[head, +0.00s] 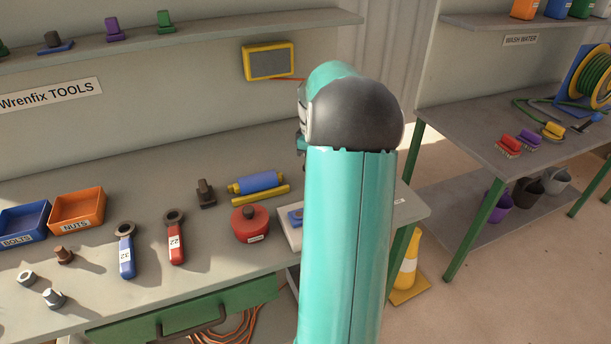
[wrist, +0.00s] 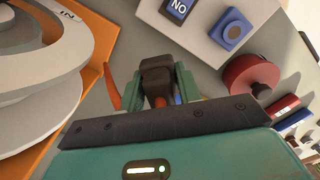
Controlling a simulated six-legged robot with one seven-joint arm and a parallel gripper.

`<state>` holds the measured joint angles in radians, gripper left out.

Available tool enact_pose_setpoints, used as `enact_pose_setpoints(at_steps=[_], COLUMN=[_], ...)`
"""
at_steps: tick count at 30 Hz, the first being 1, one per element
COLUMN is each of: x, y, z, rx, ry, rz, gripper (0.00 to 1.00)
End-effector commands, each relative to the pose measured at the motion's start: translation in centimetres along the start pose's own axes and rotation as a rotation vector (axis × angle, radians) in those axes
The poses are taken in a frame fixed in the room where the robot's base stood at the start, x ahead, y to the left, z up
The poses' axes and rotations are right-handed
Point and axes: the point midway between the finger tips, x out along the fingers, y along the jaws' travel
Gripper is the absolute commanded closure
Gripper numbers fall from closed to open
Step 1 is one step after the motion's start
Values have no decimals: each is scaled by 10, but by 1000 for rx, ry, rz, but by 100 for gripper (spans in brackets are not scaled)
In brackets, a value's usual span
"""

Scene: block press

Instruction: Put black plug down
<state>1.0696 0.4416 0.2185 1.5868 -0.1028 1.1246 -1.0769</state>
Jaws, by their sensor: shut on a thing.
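In the wrist view the black plug (wrist: 157,68) is between the green fingers of my gripper (wrist: 158,84), which is shut on it. The plug's dark blocky end points away from me, and its lower part is partly hidden by the fingers and the dark bar of my gripper. An orange strip (wrist: 112,92), perhaps a cable, shows just left of the fingers. In the head view my own arm hides the gripper and the plug.
A pale ringed device (wrist: 35,75) marked IN, on an orange base, is close at left. A white panel (wrist: 205,25) with a blue button (wrist: 233,28) lies beyond. A red pot (head: 250,223), wrenches (head: 126,250) and a dark handled block (head: 206,193) stand on the bench.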

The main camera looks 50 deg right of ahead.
Motion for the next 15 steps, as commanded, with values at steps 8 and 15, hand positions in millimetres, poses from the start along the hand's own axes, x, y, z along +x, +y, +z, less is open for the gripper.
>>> enact_pose_setpoints(at_steps=[8,15], x=[46,63], y=[35,48], z=[-30,-41], rx=[0,0], ry=[0,1], rz=[-3,0], gripper=[100,100])
